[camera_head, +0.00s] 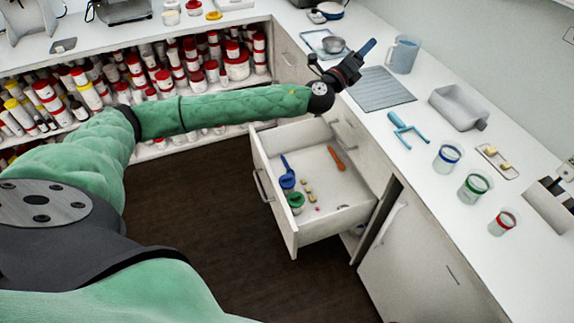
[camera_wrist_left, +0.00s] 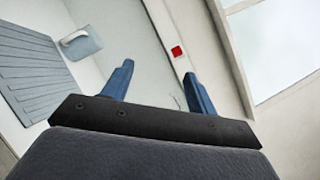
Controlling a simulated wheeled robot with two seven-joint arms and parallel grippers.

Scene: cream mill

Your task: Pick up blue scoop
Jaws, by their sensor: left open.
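The blue scoop (camera_head: 287,181) lies in the open drawer (camera_head: 324,228), near its left wall, with its handle pointing to the back. A green scoop or cup (camera_head: 296,200) is just in front of it. My left gripper (camera_head: 369,47) is above the counter near the grey ridged mat, up and to the right of the drawer and well apart from the blue scoop. In the left wrist view its two blue fingers (camera_wrist_left: 158,70) are spread with nothing between them. The blue scoop does not show in that view. My right gripper is not in view.
An orange tool (camera_head: 336,158) and small pieces lie in the drawer. The counter holds a ridged mat (camera_head: 380,90), a pitcher (camera_head: 403,54), a grey tray (camera_head: 458,107), a light-blue tool (camera_head: 400,130) and several rimmed cups. A shelf of jars stands at the back. The floor is clear.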

